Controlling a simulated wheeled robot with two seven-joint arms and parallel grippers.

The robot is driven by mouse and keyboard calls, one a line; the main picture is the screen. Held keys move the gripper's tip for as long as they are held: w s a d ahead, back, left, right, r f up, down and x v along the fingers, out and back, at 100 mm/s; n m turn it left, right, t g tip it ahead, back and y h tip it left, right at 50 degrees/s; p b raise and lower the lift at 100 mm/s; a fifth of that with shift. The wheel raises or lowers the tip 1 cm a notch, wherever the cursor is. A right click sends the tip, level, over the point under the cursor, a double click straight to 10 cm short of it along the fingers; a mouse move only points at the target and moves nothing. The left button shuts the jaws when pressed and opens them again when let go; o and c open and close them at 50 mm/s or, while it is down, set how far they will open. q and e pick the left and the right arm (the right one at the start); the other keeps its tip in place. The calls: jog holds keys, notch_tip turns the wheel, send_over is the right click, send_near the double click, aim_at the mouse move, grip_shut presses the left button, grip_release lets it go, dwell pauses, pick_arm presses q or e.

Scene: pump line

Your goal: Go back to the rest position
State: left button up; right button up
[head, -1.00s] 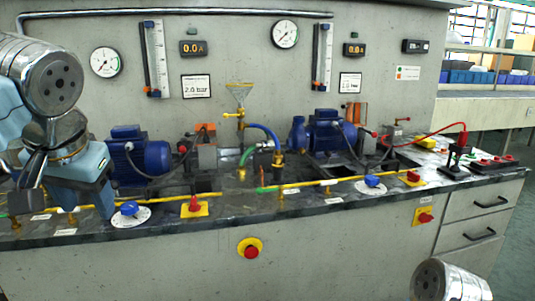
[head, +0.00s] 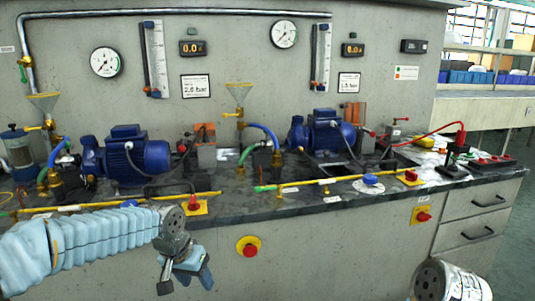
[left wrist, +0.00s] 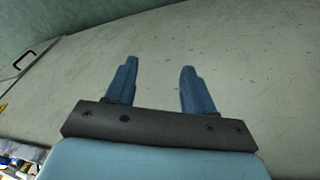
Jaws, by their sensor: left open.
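My left gripper (head: 186,284) hangs low in front of the bench's grey front panel in the head view, below the counter edge. In the left wrist view its two blue fingers (left wrist: 154,88) are spread apart with nothing between them, facing the bare panel. My left arm in its pale blue sleeve comes in from the lower left. At the lower right of the head view, a silver cylindrical part of my right arm shows; the right gripper itself is not seen.
The dark counter (head: 325,200) carries two blue pumps, the left one (head: 135,158) and the right one (head: 322,132), with yellow pipes along the front. A red emergency button (head: 249,250) sits on the front panel, right of my left gripper. Drawers (head: 482,222) are at the right.

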pick_arm(q)
jog(key=s+d+f+g+h, duration=0.1)
jog(key=s+d+f, duration=0.1)
jog(key=f, duration=0.6)
jog(key=s+d+f+h, duration=0.1)
jog(key=d+f, duration=0.1)
jog(key=f, duration=0.6)
jog(key=s+d+f+n, duration=0.1)
jog(key=s+f+n, duration=0.1)
jog(key=s+f, duration=0.6)
jog(key=s+d+f+n+g, duration=0.1)
jog(key=s+f+n, duration=0.1)
jog(key=s+f, duration=0.6)
notch_tip(320, 180, down, 3)
jog(key=shift+s+d+r+h, duration=0.15)
jog(key=shift+s+d+h, duration=0.15)
jog(key=shift+s, duration=0.1)
